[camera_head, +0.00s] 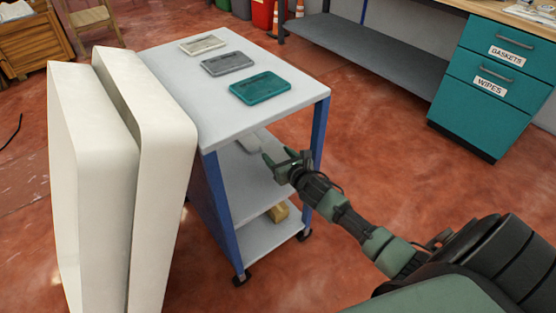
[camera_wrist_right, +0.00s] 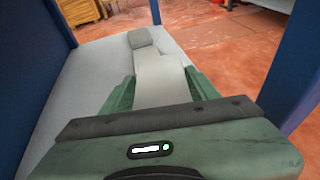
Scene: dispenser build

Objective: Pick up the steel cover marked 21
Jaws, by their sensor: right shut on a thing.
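My right gripper (camera_head: 277,160) reaches in at the middle shelf of the blue-framed trolley, under its top. In the right wrist view its fingers (camera_wrist_right: 160,92) are shut on a flat pale grey cover (camera_wrist_right: 160,72), which extends away between them, low over the shelf. Part of the cover (camera_head: 249,141) shows in the head view beyond the fingers. No number 21 can be read on it. I cannot tell whether it touches the shelf. A small darker grey block (camera_wrist_right: 140,38) shows at its far end. My left gripper is not in view.
The trolley top (camera_head: 190,95) carries a cream plate (camera_head: 202,44), a grey plate (camera_head: 228,63) and a teal plate (camera_head: 260,88). A wooden block (camera_head: 277,212) lies on the bottom shelf. Two tall white panels (camera_head: 150,150) stand left. Blue posts flank the shelf opening. Teal drawers (camera_head: 490,85) stand right.

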